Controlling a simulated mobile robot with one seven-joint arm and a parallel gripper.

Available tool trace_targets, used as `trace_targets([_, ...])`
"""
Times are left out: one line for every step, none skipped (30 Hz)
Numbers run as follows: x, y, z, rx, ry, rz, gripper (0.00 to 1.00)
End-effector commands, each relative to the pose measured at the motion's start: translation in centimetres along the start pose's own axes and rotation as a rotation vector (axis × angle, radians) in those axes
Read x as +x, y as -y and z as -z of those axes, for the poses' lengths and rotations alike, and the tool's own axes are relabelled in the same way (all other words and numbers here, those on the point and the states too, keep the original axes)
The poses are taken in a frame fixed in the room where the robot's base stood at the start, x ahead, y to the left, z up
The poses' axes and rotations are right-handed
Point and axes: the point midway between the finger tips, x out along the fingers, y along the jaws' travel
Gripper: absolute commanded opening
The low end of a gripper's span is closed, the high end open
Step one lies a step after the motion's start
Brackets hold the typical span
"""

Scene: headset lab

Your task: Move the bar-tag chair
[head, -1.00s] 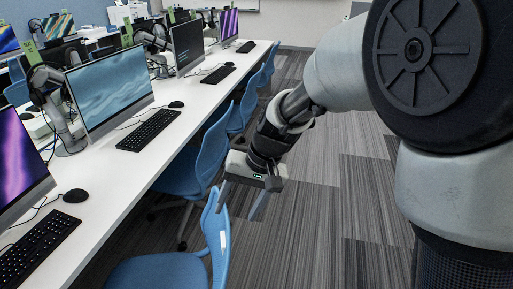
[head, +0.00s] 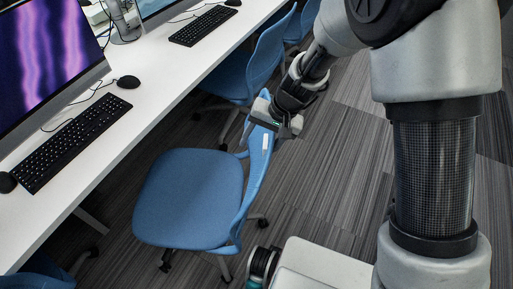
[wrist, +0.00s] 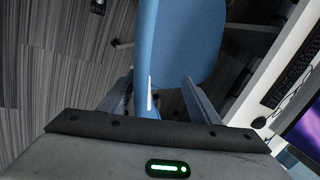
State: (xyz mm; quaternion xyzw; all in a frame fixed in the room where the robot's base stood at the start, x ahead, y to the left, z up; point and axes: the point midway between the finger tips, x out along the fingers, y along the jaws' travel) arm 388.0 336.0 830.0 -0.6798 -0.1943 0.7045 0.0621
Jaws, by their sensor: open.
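A blue chair (head: 188,198) with a small white bar tag (head: 265,142) on its backrest stands beside the long desk. Its seat is toward the desk and its backrest toward the aisle. My gripper (head: 264,129) is at the top of this backrest. In the wrist view, the open fingers of my gripper (wrist: 158,82) lie on either side of the backrest (wrist: 147,50), with gaps visible. The white tag also shows there (wrist: 150,94), between the fingers. I cannot tell whether either finger touches the chair.
The white desk (head: 150,92) runs along the left with a monitor (head: 45,60), keyboard (head: 72,146) and mouse (head: 128,82). Another blue chair (head: 268,60) stands just behind the tagged one. Striped carpet (head: 335,165) is open to the right.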

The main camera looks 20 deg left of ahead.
Motion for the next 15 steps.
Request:
trace_targets([0.8,0.0,0.0,0.0,0.001,0.0,0.57])
trace_targets([1.1,0.0,0.0,0.0,0.001,0.0,0.57])
trace_targets([1.4,0.0,0.0,-0.001,0.002,0.0,0.57])
trace_targets([1.6,0.0,0.0,-0.001,0.001,0.0,0.57])
trace_targets([1.7,0.0,0.0,-0.001,0.001,0.0,0.57])
trace_targets([1.8,0.0,0.0,-0.001,0.0,0.0,0.57])
trace_targets([1.9,0.0,0.0,0.0,0.0,0.0,0.57])
trace_targets([2.0,0.0,0.0,0.0,0.0,0.0,0.57])
trace_targets([2.0,0.0,0.0,0.0,-0.001,0.0,0.57])
trace_targets([2.0,0.0,0.0,0.0,-0.001,0.0,0.57])
trace_targets([2.0,0.0,0.0,0.0,-0.001,0.0,0.57])
trace_targets([2.0,0.0,0.0,0.0,-0.001,0.0,0.57])
trace_targets([2.0,0.0,0.0,0.0,-0.001,0.0,0.57])
trace_targets([2.0,0.0,0.0,0.0,-0.001,0.0,0.57])
trace_targets([2.0,0.0,0.0,0.0,-0.001,0.0,0.57])
